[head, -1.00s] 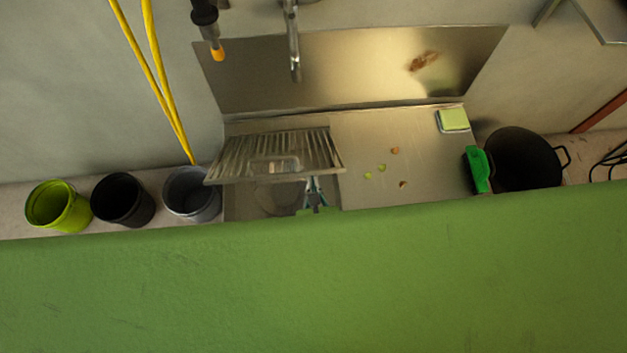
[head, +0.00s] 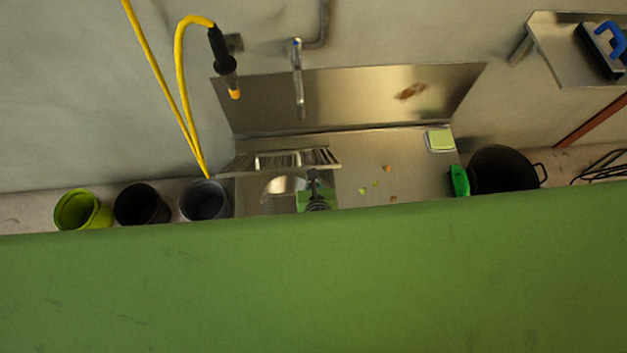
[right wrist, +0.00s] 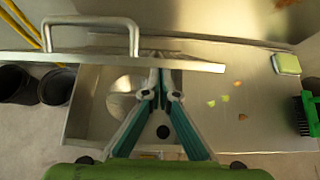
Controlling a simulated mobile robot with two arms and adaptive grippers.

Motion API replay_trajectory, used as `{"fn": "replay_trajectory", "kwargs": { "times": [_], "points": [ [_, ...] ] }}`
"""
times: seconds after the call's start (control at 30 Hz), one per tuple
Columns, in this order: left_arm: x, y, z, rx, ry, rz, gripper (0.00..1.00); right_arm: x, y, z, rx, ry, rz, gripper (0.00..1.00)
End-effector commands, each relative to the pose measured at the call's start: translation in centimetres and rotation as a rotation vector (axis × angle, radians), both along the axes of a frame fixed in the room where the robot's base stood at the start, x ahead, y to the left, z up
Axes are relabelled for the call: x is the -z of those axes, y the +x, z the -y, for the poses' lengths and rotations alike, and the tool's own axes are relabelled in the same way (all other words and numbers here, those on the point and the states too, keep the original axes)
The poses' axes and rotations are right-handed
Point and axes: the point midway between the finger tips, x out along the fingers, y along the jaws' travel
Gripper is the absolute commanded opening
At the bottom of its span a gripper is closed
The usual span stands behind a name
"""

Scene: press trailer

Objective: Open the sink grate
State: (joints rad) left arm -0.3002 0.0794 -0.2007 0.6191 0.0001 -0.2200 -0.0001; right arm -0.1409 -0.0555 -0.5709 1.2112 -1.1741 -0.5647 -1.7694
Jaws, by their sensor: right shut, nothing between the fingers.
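The metal sink grate (head: 325,157) is lifted over the left part of the steel sink and shows as a narrow slanted strip in the head view. In the right wrist view, the grate's edge (right wrist: 205,64) crosses the upper part, with its bar handle (right wrist: 90,21) at the left. The sink basin (right wrist: 82,122) and a round shape inside it show below. My right gripper (head: 312,172) is at the grate's right part; in the right wrist view its fingertips (right wrist: 160,72) are together at the grate's edge, holding nothing. Contact cannot be told. My left gripper is out of view.
Food scraps (head: 376,184) and a sponge (head: 440,140) lie on the steel counter to the right. A green brush (head: 459,181) and black pot (head: 503,168) stand further right. Several buckets (head: 205,199) stand left. A faucet (head: 299,85) and sprayer (head: 224,62) hang above.

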Motion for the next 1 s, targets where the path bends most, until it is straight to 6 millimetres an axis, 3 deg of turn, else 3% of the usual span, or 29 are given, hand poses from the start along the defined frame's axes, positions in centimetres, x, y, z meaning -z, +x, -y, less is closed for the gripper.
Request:
{"fn": "replay_trajectory", "kwargs": {
  "times": [0.37,0.57,0.8,1.0],
  "points": [
    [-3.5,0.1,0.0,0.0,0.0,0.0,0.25,-3.7,4.1,-0.1,-0.002,0.0,0.006,0.0],
    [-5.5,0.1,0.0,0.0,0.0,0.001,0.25,-6.0,8.2,-0.1,-0.002,0.0,0.007,0.0],
    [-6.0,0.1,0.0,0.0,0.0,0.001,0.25,-7.1,12.2,-0.1,-0.001,-0.002,0.003,0.0],
    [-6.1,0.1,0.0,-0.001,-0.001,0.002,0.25,-7.6,13.9,0.0,-0.001,-0.002,0.002,0.0]
  ]
}}
